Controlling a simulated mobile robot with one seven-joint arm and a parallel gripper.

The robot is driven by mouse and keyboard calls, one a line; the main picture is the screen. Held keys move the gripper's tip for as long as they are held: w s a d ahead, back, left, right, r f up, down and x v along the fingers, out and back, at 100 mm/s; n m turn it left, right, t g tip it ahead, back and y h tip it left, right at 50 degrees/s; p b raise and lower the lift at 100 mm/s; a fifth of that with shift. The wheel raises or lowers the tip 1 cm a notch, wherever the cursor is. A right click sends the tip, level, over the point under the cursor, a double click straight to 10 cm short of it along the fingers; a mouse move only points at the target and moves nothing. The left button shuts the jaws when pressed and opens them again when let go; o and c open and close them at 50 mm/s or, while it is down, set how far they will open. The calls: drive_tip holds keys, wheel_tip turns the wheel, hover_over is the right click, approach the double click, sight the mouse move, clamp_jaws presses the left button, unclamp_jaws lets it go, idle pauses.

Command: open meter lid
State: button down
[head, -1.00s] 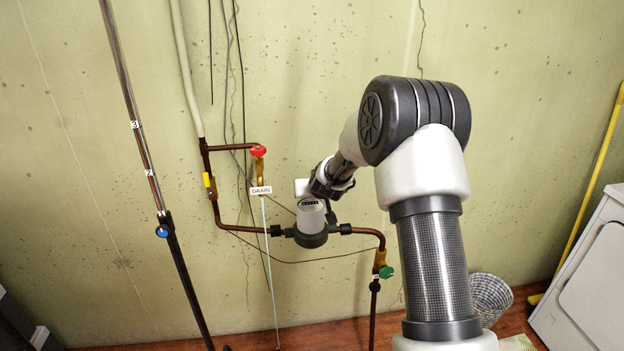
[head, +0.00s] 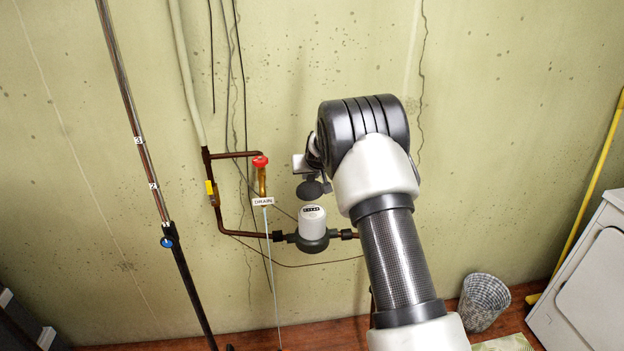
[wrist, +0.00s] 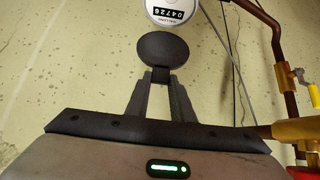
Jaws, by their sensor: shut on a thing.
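The water meter (head: 312,222) is a white cylinder on a dark base in the pipe run at the wall. Its number counter is uncovered in the head view. In the wrist view the meter face (wrist: 172,14) shows at the top edge. The meter lid (head: 310,188) is a dark round disc, raised above and behind the face. The lid also shows in the wrist view (wrist: 163,50). My gripper (wrist: 161,76) is shut on the lid's near edge or tab. Whether the lid is still joined to the meter at a hinge is not clear.
A red-handled valve (head: 260,162) and a DRAIN tag (head: 263,201) are left of the meter. A yellow-handled valve (head: 210,187) is farther left. A dark upright pipe (head: 151,180) stands in front. A wastebasket (head: 484,300) and a white appliance (head: 590,275) are at right.

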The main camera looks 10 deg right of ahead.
drive_tip(key=shift+w+r+b, duration=0.15)
drive_tip(key=shift+w+r, duration=0.1)
drive_tip(key=shift+w, duration=0.3)
drive_tip(key=shift+w+r+b, duration=0.15)
drive_tip(key=shift+w+r, duration=0.1)
drive_tip(key=shift+w, duration=0.3)
drive_tip(key=c, duration=1.5)
unclamp_jaws()
drive_tip(key=shift+f, duration=0.1)
drive_tip(key=shift+s+f, duration=0.1)
drive_tip(key=b+v, duration=0.1)
drive_tip(key=v, duration=1.6)
drive_tip(key=shift+s, duration=0.2)
